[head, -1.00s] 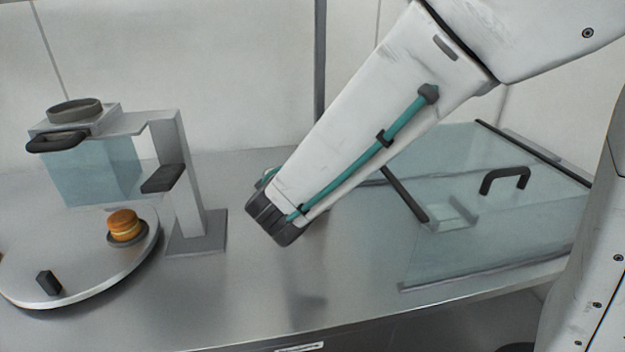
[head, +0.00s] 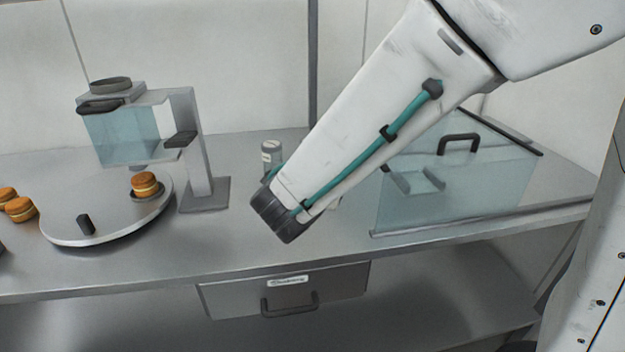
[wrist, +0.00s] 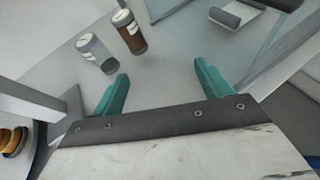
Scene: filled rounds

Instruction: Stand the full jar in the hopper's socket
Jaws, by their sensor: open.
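The full jar (wrist: 130,34), filled with brown and bearing a white label, stands beyond my fingers in the wrist view. A clear, empty-looking jar (wrist: 96,54) stands to its left. In the head view one grey-capped jar (head: 271,156) shows beside my arm, which hides other things behind it. The hopper (head: 122,137) is a bluish clear tank on a grey stand at left, with a dark ring (head: 110,85) on top, perhaps the socket. My gripper (wrist: 160,87) is open and empty, its teal fingers wide apart, short of both jars.
A round turntable (head: 105,225) with a filled round (head: 146,185) lies below the hopper. More rounds (head: 20,209) sit at far left. A glass-lidded case (head: 460,190) stands at right. A drawer (head: 285,290) is under the counter. The counter's front middle is clear.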

